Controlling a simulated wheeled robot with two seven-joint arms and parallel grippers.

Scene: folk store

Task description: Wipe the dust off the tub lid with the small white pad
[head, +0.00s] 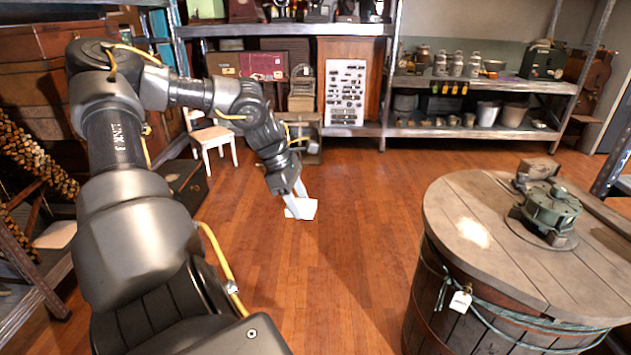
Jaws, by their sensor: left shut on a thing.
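The round wooden tub lid (478,270) lies on top of a barrel-like tub (437,305) at the right. A pale patch of dust (473,232) shows on its left part. My left gripper (298,204) is shut on the small white pad (306,209), held out over open floor, well left of the tub and apart from it. The fingers cover part of the pad. My right gripper does not show.
A green metal mechanism (549,212) stands on the right part of the lid. A tag (460,300) hangs on the tub's side. A white chair (212,139) and laden shelves (480,84) stand behind. The floor (350,270) between arm and tub is clear.

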